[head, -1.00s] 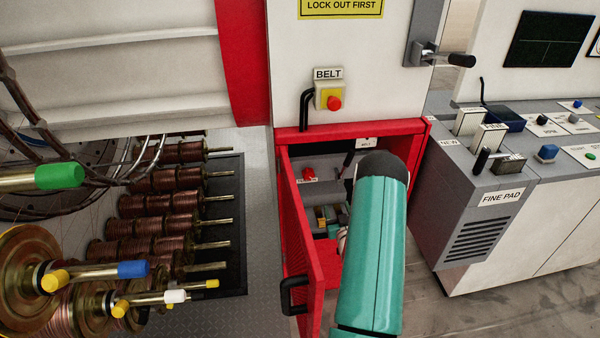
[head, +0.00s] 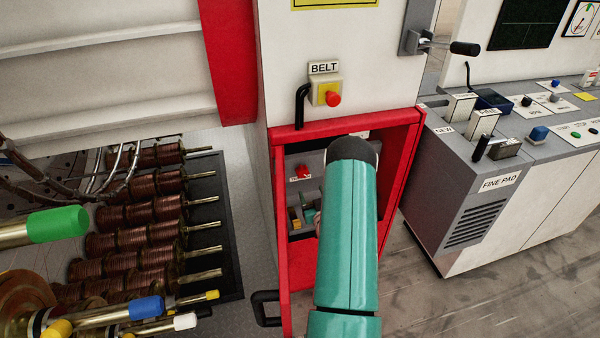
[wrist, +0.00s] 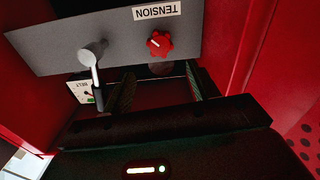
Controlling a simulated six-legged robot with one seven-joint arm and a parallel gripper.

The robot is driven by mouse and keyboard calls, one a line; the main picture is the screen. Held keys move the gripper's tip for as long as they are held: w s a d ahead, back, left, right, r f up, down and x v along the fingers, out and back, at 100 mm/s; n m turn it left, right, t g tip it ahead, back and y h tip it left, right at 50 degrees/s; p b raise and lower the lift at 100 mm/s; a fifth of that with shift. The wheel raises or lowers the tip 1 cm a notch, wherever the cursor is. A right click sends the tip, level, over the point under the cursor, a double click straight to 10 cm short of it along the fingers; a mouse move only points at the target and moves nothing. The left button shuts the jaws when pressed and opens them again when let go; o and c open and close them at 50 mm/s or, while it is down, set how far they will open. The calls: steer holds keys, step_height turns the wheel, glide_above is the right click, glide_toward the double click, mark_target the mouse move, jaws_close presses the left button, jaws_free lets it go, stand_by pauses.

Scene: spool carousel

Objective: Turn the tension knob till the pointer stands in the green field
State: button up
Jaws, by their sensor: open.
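The red tension knob (wrist: 159,43) sits on a grey panel under an upside-down TENSION label (wrist: 157,13) in the wrist view. It also shows inside the open red cabinet in the head view (head: 302,171). My gripper (wrist: 160,72) is open and empty, its two fingers pointing at the panel, one to each side below the knob and apart from it. In the head view my arm hides the gripper.
A grey lever (wrist: 93,60) stands out of the panel beside the knob. Red cabinet walls (wrist: 235,50) close in on both sides. The cabinet (head: 408,150) stands open. Copper spools (head: 155,210) lie at left, and a grey console (head: 450,190) stands at right.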

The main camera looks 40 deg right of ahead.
mark_target(303, 173)
steer(key=x, duration=1.2)
steer(key=shift+w, duration=0.15)
steer(key=c, duration=1)
